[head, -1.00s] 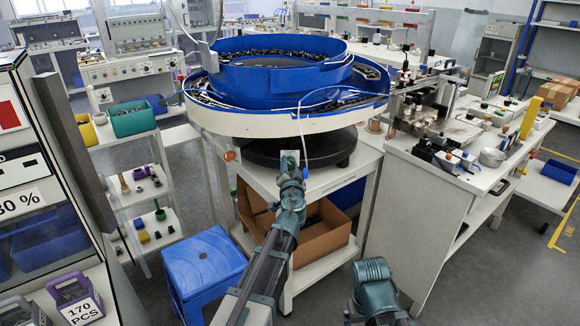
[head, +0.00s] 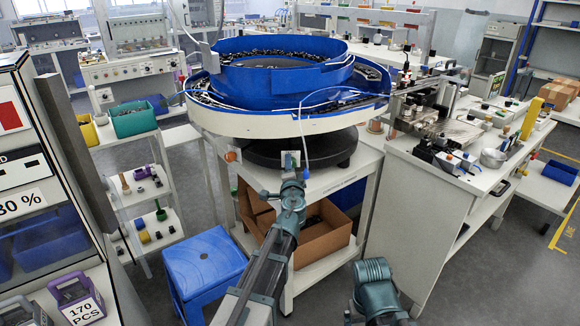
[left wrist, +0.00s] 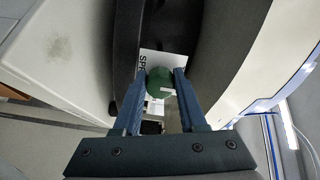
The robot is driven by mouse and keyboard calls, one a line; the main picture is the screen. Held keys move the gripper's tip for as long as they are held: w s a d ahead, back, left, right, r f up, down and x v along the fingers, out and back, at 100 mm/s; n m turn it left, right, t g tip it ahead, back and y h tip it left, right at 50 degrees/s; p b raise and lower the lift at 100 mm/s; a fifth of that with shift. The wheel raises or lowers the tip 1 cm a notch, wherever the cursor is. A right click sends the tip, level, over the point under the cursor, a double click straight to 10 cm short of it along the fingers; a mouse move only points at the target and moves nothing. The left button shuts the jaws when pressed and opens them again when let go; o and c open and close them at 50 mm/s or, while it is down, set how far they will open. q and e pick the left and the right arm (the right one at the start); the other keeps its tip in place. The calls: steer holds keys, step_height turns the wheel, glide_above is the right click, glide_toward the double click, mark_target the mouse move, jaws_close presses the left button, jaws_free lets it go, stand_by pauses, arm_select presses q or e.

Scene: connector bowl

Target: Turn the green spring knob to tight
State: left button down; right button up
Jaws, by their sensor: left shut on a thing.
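The green spring knob (left wrist: 159,81) is in the left wrist view, round, with a small white mark at its lower right. It stands in front of a white label plate (left wrist: 146,62) with partly hidden dark lettering. My left gripper (left wrist: 161,74) is shut on the knob, one blue finger on each side. In the head view my left gripper (head: 291,172) is at the front of the bowl stand, under the bowl's rim, and hides the knob. The plate shows there as a small pale patch (head: 290,158). Where the knob points on its scale is not readable. My right gripper's fingers do not show.
The blue feeder bowl (head: 265,78) overhangs the knob. A white cable (head: 303,140) hangs close to the left gripper's right. A cardboard box (head: 320,245) lies on the shelf below. A blue stool (head: 203,262) stands at left, a workbench (head: 440,175) at right.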

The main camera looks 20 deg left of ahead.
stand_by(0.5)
arm_select(q)
steer(key=shift+c, duration=2.3)
jaws_free()
steer(key=shift+s, duration=0.15)
